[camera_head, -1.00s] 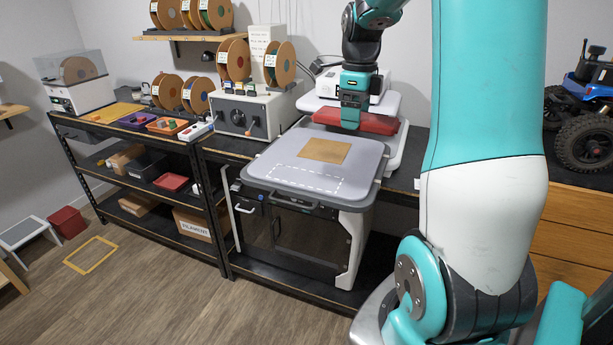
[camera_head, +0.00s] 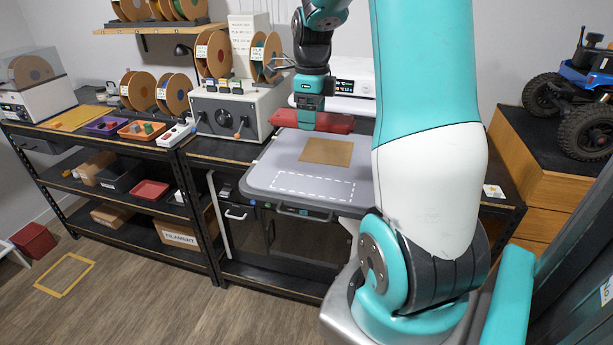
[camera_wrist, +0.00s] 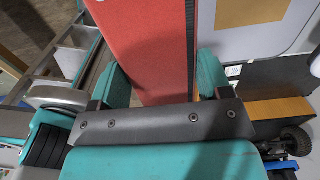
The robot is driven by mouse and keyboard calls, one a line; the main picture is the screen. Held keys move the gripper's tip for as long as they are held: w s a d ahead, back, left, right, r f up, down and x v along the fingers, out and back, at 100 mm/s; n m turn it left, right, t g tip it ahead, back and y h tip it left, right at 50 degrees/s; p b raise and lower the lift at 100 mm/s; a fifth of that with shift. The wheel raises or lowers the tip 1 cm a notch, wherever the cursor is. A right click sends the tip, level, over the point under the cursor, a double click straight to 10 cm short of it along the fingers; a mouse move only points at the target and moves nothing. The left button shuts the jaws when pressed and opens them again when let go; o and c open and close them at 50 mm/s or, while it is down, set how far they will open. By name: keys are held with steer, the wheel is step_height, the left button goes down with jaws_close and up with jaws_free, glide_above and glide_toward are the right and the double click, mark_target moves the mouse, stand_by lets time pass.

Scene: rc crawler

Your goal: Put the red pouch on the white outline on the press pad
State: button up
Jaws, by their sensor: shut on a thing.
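The red pouch (camera_head: 326,122) is long and flat-sided, and my gripper (camera_head: 307,116) is shut on it above the back edge of the press pad. In the wrist view the pouch (camera_wrist: 150,45) runs up between the two teal fingers of my gripper (camera_wrist: 160,85). The grey press pad (camera_head: 270,172) lies flat on the press, with a brown square sheet (camera_head: 327,151) on it. The white dashed outline (camera_head: 312,187) is on the pad's front part, bare and in front of the brown sheet. My arm hides the pad's right side.
The white heat press (camera_head: 355,82) stands behind the pad. A grey control box (camera_head: 240,116) with spools is to its left. A wooden cabinet with a blue crawler (camera_head: 580,95) is at right. Trays (camera_head: 141,129) sit on the left bench.

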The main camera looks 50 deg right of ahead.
steer(key=p, duration=0.3)
glide_above(313, 185)
step_height(313, 185, down, 13)
steer(key=shift+r, duration=0.2)
steer(key=shift+f, duration=2.3)
steer(key=shift+f, duration=0.15)
steer(key=o, duration=0.9)
